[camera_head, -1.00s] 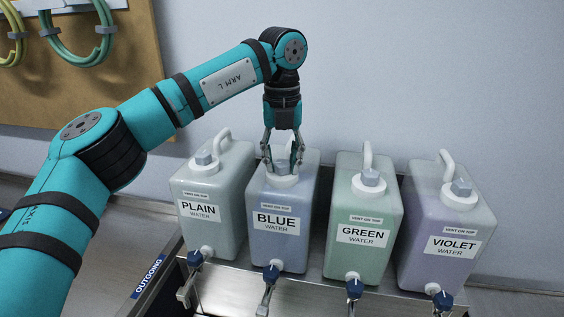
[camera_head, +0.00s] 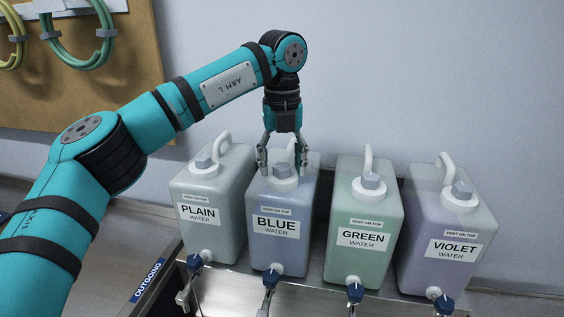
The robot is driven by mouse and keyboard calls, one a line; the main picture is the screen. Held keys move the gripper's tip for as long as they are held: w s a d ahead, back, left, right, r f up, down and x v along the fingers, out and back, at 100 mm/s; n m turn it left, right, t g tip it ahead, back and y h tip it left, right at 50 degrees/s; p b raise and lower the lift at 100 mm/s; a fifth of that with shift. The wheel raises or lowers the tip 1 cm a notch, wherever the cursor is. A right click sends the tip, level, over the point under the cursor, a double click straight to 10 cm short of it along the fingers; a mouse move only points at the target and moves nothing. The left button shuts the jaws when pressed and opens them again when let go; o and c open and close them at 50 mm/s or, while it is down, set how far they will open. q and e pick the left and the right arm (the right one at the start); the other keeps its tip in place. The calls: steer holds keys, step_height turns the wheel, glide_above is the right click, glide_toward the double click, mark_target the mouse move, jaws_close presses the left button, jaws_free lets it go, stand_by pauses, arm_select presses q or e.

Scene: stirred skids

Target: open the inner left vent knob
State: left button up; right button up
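Four jugs stand in a row. The inner left one is the BLUE WATER jug (camera_head: 277,247), with pale blue liquid. Its grey vent knob (camera_head: 282,170) sits on a white cap (camera_head: 284,182) on top. My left gripper (camera_head: 283,162) points down over this jug, its fingers spread on either side of the knob with a visible gap. The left gripper is open and holds nothing. The jug's handle is partly hidden behind the gripper. How far the knob is turned I cannot tell. My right gripper is not in view.
The PLAIN jug (camera_head: 207,238) stands close on the left, the GREEN jug (camera_head: 360,262) and VIOLET jug (camera_head: 443,263) on the right. Blue-handled taps, one of them the blue jug's tap (camera_head: 270,278), stick out in front over a metal tray edge. A wall is behind.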

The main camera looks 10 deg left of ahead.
arm_select(q)
steer(key=shift+r, duration=0.15)
step_height(320, 180, up, 12)
stand_by(0.5)
